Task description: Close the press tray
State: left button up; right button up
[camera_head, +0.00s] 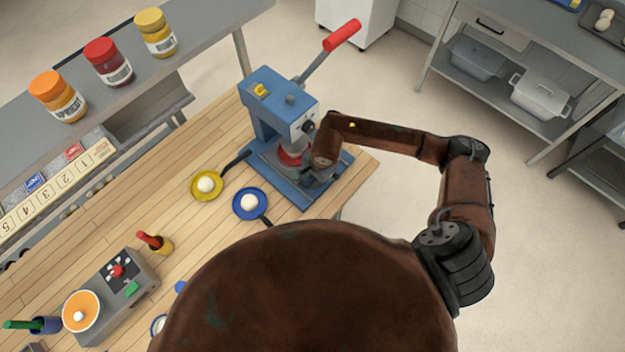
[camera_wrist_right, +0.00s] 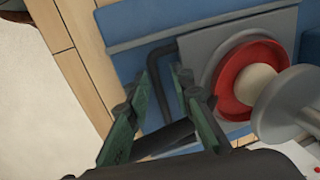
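The blue press (camera_head: 275,110) stands at the far right end of the wooden table, its lever with a red grip raised to the upper right. Its grey tray (camera_wrist_right: 200,62) carries a red ring mould (camera_wrist_right: 240,82) with a pale ball of dough (camera_wrist_right: 256,84) in it. The tray has a dark bent handle (camera_wrist_right: 161,82). In the wrist view my right gripper (camera_wrist_right: 152,84) has its two green-grey fingers apart, with the handle between or just beyond the tips; I cannot tell if they touch it. In the head view the tray is partly hidden by my right arm. My left gripper is not in view.
A yellow pan (camera_head: 207,187) and a blue pan (camera_head: 250,204), each with a dough ball, lie left of the press. A grey device (camera_head: 115,290) stands on the table at lower left. Jars line the shelf at upper left. Floor right of the table is clear.

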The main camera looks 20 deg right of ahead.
jog(key=shift+o, duration=0.2)
jog(key=shift+r, duration=0.1)
notch_tip(320, 180, up, 12)
jog(key=s+d, duration=0.1)
jog(key=s, duration=0.1)
jog(key=shift+f, duration=0.2)
dwell(0.4)
